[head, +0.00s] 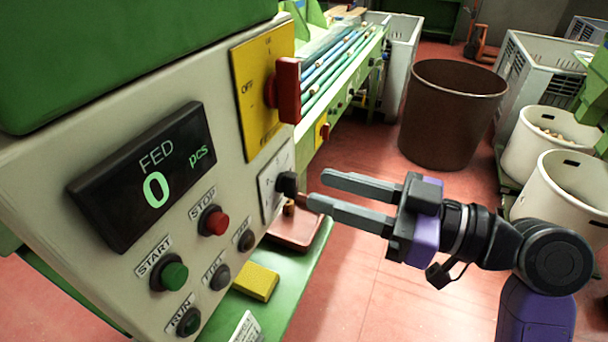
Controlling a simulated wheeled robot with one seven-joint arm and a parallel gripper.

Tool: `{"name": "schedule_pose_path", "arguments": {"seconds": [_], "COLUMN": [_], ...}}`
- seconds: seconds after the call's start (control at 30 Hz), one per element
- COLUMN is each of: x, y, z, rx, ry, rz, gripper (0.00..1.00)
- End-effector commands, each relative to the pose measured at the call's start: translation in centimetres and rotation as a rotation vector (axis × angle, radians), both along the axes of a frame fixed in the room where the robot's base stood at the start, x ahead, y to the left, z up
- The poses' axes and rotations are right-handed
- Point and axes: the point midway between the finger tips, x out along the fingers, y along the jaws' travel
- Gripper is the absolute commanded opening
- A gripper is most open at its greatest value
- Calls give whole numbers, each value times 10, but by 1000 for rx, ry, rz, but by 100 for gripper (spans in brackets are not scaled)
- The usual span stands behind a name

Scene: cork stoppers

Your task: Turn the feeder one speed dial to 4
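A black dial knob (287,183) sits on a white plate (268,193) on the right side of the cream control panel, below a yellow plate with a red switch. The plate's markings are too small to read, so I cannot tell the dial's setting. My gripper (316,187) is just right of the knob, its two grey fingers pointing at the panel. The fingers are apart with nothing between them. The near fingertip looks very close to the knob; I cannot tell whether it touches.
The panel holds a display (146,177) reading "FED 0 pcs", a red STOP button (214,220) and a green START button (169,276). A yellow block (256,281) and a reddish tray (300,232) lie on the green ledge below. A brown bin (452,115) stands behind.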

Motion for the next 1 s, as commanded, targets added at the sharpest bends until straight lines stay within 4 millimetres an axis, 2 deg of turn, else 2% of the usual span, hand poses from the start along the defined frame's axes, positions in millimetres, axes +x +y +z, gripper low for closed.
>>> {"name": "schedule_pose_path", "arguments": {"seconds": [0.1, 0.3, 0.67, 0.87, 1.0], "x": [6, 14, 17, 17, 17], "y": [19, 39, 45, 45, 45], "z": [2, 1, 0, 0, 0], "rx": [0, 1, 1, 1, 2], "ry": [2, 2, 1, 1, 2], "rz": [3, 0, -3, -3, -3], "gripper": [35, 35, 35, 0, 0]}}
